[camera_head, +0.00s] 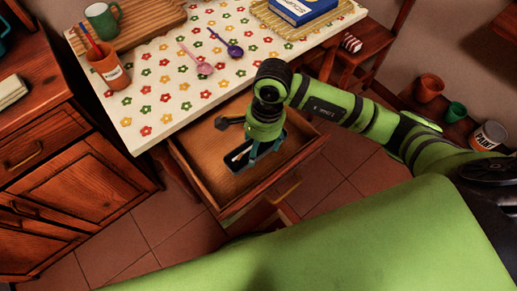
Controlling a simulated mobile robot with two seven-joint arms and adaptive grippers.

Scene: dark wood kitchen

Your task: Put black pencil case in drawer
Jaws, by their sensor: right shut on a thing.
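The drawer (199,166) under the patterned table is pulled open, and its wooden floor shows. My right gripper (256,153) points down over the drawer, partly hidden by its own wrist. My left gripper is not in view.
The flowered table (150,95) holds an orange cup (110,70) with pencils, a green mug (102,20), two spoons and a blue book (300,9). A wooden cabinet (60,165) stands left. Pots and a paint can (488,136) are at right.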

